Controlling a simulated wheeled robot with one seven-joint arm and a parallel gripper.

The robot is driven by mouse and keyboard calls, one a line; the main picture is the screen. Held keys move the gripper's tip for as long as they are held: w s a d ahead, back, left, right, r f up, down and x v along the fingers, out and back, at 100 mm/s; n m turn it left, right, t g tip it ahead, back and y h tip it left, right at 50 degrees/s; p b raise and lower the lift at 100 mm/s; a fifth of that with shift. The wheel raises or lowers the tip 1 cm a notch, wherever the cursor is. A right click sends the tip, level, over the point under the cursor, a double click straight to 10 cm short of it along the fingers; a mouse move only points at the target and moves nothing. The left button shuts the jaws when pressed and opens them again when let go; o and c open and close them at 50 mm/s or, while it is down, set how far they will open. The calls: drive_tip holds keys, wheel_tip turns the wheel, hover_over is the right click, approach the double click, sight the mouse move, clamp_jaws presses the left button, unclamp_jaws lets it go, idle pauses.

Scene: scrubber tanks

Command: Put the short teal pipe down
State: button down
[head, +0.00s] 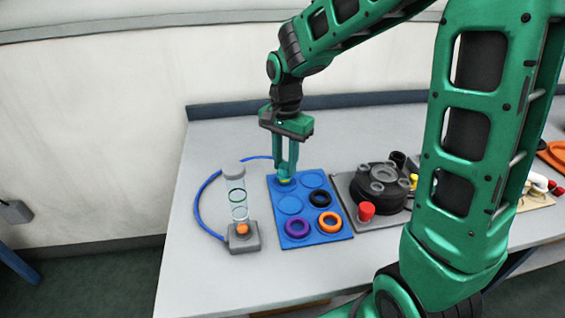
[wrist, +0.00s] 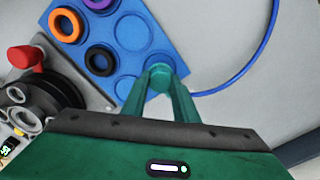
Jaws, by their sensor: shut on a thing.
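The short teal pipe (wrist: 160,77) shows in the wrist view as a small teal piece between my fingertips. My gripper (wrist: 161,70) is shut on it. In the head view my gripper (head: 285,178) points down over the far-left recess of the blue tray (head: 306,196). The pipe is hard to separate from the teal fingers there. A small yellowish patch shows at the fingertips. I cannot tell whether the pipe touches the tray.
A clear cylinder (head: 237,196) with a blue hose stands left. A black fixture (head: 380,186) and red knob (head: 366,211) stand right. The front left tabletop is clear.

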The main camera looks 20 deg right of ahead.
sight(285, 165)
drive_tip(key=shift+f, duration=0.15)
drive_tip(key=c, duration=1.4)
unclamp_jaws()
wheel_tip(285, 165, up, 12)
drive_tip(key=s+d+f+n, duration=0.1)
drive_tip(key=s+d+f, duration=0.1)
drive_tip(key=s+d, duration=0.3)
drive_tip(key=s+d+f+n, duration=0.2)
drive_tip(key=s+d, duration=0.4)
drive_tip(key=s, duration=0.6)
drive_tip(key=s+d+f+n, duration=0.1)
drive_tip(key=s+d+f, duration=0.2)
drive_tip(key=s+d, duration=0.3)
drive_tip(key=s, duration=0.3)
drive_tip(key=shift+s+f+n, duration=0.25)
drive_tip(key=shift+f+n, duration=0.1)
drive_tip(key=shift+n, duration=0.05)
